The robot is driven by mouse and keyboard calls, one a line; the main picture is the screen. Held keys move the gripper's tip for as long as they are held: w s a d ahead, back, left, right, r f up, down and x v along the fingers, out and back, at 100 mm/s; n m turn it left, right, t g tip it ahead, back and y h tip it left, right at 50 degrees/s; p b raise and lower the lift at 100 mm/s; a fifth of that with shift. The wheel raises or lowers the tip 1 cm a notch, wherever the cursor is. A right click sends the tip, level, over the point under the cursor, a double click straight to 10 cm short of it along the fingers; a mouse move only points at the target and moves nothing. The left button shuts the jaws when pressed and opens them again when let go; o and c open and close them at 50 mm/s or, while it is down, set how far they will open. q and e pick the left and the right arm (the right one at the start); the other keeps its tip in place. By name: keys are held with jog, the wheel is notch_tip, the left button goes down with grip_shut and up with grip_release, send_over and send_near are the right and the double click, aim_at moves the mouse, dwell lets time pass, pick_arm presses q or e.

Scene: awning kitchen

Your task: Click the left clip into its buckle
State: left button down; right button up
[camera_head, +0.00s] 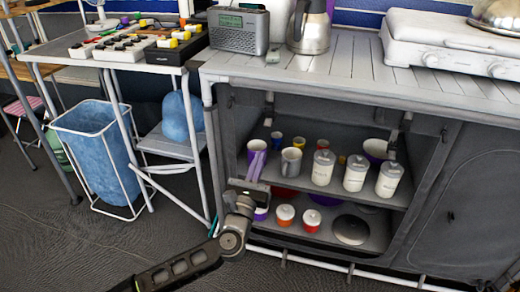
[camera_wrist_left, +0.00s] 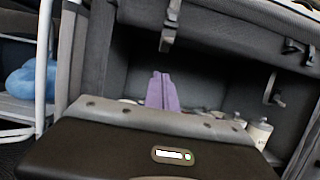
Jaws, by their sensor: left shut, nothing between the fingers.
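The left clip (camera_head: 268,109) appears as a small grey strap piece hanging at the upper left of the cabinet opening. In the left wrist view a grey strap with a clip (camera_wrist_left: 170,27) hangs at the top, above my fingers. I cannot tell its buckle apart from it, or whether the two are joined. My left gripper (camera_head: 256,164) has purple fingers, shut and empty, in front of the left part of the opening, below the clip and apart from it. The fingers show in the wrist view too (camera_wrist_left: 162,92). My right gripper is not in view.
The cabinet (camera_head: 336,98) holds mugs, white canisters (camera_head: 355,173) and lidded pots on two shelves. A second strap (camera_head: 393,142) hangs at the right. A radio (camera_head: 239,31) and a steel jug (camera_head: 309,28) stand on top. A blue bin (camera_head: 95,145) stands left; the floor in front is clear.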

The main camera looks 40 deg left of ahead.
pick_arm(q)
jog(key=v, duration=0.5)
jog(key=shift+s+d+f, duration=0.1)
jog(key=shift+s, duration=0.05)
